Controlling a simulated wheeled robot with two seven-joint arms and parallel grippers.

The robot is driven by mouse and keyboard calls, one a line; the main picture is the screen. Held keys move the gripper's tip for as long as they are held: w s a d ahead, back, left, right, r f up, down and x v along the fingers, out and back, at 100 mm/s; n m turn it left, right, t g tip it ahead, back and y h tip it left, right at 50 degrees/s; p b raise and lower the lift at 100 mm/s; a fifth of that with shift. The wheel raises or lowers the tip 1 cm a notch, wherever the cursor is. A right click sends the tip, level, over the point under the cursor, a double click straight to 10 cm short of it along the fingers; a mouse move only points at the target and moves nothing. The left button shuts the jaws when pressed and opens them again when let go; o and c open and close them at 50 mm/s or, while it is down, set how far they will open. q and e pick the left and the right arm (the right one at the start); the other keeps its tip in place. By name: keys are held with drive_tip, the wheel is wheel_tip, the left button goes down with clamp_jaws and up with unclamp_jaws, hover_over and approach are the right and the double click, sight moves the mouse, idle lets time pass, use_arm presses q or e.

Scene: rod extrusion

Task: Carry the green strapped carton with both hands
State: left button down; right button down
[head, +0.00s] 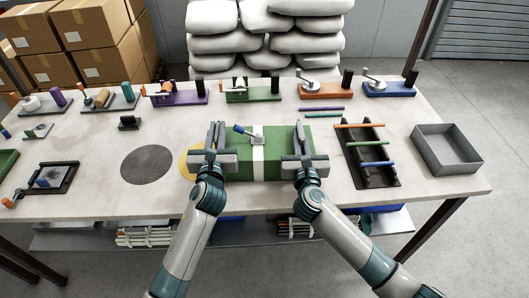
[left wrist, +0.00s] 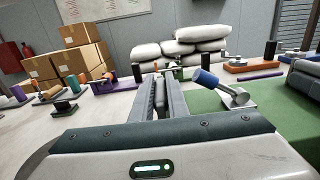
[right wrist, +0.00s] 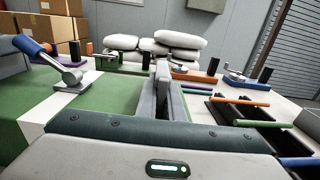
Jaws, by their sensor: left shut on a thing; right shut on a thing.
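The green carton (head: 279,166) with a white strap (head: 258,165) is at the middle front of the table. A metal latch with a blue handle (head: 243,132) sits on its top. My left gripper (head: 215,138) is shut on the carton's left side, and my right gripper (head: 299,140) is shut on its right side. The carton's green top also shows right of the fingers in the left wrist view (left wrist: 214,110) and left of the fingers in the right wrist view (right wrist: 105,98). I cannot tell whether the carton's underside touches the table.
A yellow disc (head: 185,160) shows partly beside the carton, with a dark grey disc (head: 147,163) further left. A black rack with coloured rods (head: 372,178) and a grey tray (head: 474,163) stand to the right. Several lever fixtures line the back of the table (head: 225,112).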

sight(300, 128)
use_arm(q)
drive_tip(key=shift+r, duration=0.1)
use_arm(e)
drive_tip(key=shift+r, duration=0.25)
